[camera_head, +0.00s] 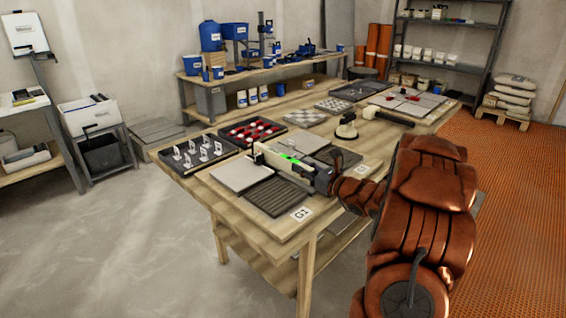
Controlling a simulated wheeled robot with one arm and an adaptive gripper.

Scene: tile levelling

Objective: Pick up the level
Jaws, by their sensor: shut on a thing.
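The level (274,156) is a pale, narrow bar with a bright green spot near its middle. It stands on edge over the tiles on the near part of the workbench. My gripper (312,174) reaches in from the right and is shut on the level's right end. The fingertips are small and partly hidden, so the exact contact does not show. I cannot tell whether the level touches the tiles below it.
Light tile (241,174) and dark ribbed tile (272,197) lie beside the level on the workbench (222,205). A tray of red pieces (252,131), white clips (204,151) and a suction cup tool (347,128) stand nearby. Floor at left is clear.

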